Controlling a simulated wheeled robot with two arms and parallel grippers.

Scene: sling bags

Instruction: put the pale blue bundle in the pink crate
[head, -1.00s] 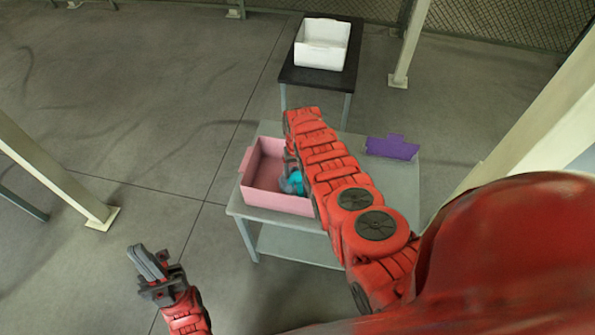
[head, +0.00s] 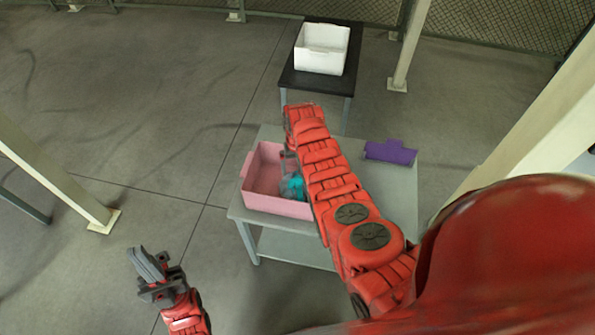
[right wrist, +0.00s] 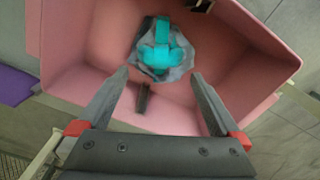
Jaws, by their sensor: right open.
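The pale blue bundle (right wrist: 167,58), greyish blue with a bright teal band across it, lies on the floor of the pink crate (right wrist: 75,45). In the head view the bundle (head: 293,188) sits at the crate's right side, partly hidden by my right arm. The crate (head: 262,166) stands on the grey table. My right gripper (right wrist: 160,73) is open and empty over the crate, its fingers pointing toward the bundle with a gap between them. My left gripper (head: 150,268) hangs over the floor at lower left, away from the table; its jaw state is unclear.
A purple open container (head: 390,152) sits at the right back of the grey table (head: 400,190). A white crate (head: 322,50) stands on a black-topped table behind. Pale posts (head: 45,165) rise at left and right. Open floor lies to the left.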

